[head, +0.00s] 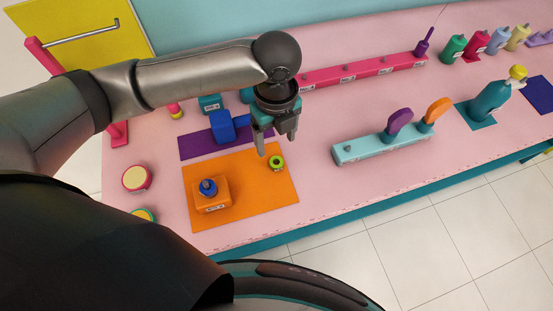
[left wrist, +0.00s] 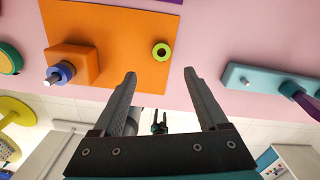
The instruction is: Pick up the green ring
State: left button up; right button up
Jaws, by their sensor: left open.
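The green ring (head: 277,162) is small and lies flat on the orange mat (head: 277,197), near its right edge. It also shows in the left wrist view (left wrist: 161,52), with a dark centre. My left gripper (head: 274,142) is open and empty above the mat, its fingers pointing down close to the ring in the head view. In the left wrist view the ring is beyond the two fingertips (left wrist: 161,75), roughly midway between them and apart from both. My right gripper does not show in the head view.
An orange block (head: 212,197) with a blue ring (head: 208,187) on its peg stands on the mat's left part. A blue block (head: 222,125) stands on the purple mat behind. A light-blue rack (head: 372,149) with discs stands to the right. Pink table shows between.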

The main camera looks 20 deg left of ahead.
aim_at(276, 163)
pick_arm(q)
notch_tip(276, 163, down, 3)
jog(key=shift+f, duration=0.15)
jog(key=shift+w+f, duration=0.1)
jog(key=shift+f, duration=0.75)
jog(key=f, duration=0.3)
jog(key=f+b, duration=0.1)
jog(key=shift+w+a+f, duration=0.2)
jog(key=shift+w+f, duration=0.05)
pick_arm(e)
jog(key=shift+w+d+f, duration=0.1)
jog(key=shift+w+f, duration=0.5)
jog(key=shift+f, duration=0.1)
pick_arm(q)
grip_shut()
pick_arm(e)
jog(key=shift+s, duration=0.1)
